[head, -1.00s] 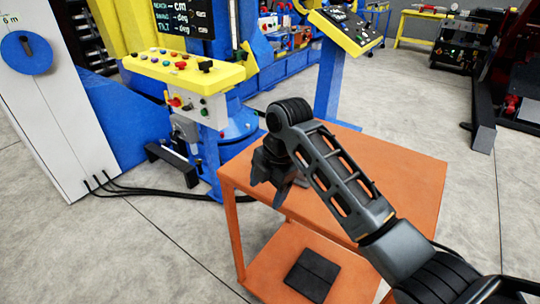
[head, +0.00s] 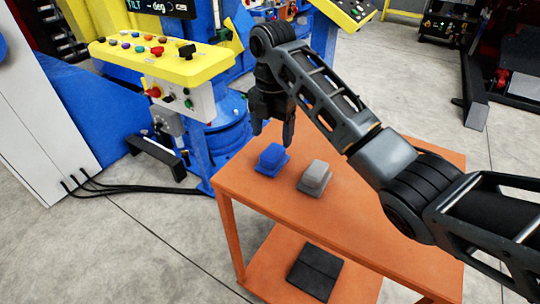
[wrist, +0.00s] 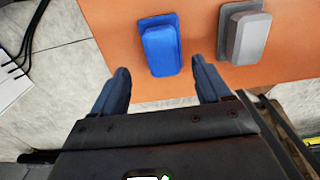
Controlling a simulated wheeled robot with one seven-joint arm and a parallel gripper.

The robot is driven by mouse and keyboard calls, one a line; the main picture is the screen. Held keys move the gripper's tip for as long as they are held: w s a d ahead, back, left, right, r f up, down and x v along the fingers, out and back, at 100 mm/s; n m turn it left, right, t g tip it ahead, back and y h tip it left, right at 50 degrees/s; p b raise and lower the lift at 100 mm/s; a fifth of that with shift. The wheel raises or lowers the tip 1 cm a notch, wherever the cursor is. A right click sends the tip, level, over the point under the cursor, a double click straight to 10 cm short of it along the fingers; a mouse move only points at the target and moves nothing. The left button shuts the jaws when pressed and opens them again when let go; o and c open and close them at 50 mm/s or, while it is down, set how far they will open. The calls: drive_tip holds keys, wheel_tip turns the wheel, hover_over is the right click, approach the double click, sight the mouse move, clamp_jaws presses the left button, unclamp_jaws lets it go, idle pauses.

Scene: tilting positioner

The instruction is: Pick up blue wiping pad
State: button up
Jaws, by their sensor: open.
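The blue wiping pad (head: 271,158) lies on the orange table's top, near its left back edge. It has a raised grip block on a flatter base. In the wrist view the blue pad (wrist: 161,46) is just beyond and between my two fingers. My gripper (head: 272,138) is open and empty, pointing down above the table near the blue pad. In the wrist view my gripper's fingertips (wrist: 158,70) are spread apart, with the pad not touching either one as far as I can see.
A grey pad (head: 314,176) of similar shape sits right of the blue one. The orange table (head: 345,225) has free top to the right, and a dark flat item (head: 314,272) on its lower shelf. A yellow-topped control stand (head: 165,62) stands behind left.

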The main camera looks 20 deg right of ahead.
sight(273, 150)
drive_tip(key=shift+s+f+p, duration=0.2)
drive_tip(key=shift+f+p, duration=0.25)
drive_tip(key=shift+f, duration=2.7)
drive_tip(key=c, duration=1.1)
drive_tip(key=shift+o, duration=0.2)
drive_tip(key=shift+r, duration=0.15)
drive_tip(key=shift+r, duration=0.6)
wheel_tip(273, 150, up, 3)
drive_tip(key=shift+f+b, duration=0.1)
drive_tip(key=shift+b, duration=0.25)
drive_tip(key=s+d+r+p, duration=0.4)
drive_tip(key=d+r, duration=0.2)
drive_tip(key=d, duration=0.5)
drive_tip(key=shift+s+r, duration=0.2)
drive_tip(key=shift+r, duration=0.2)
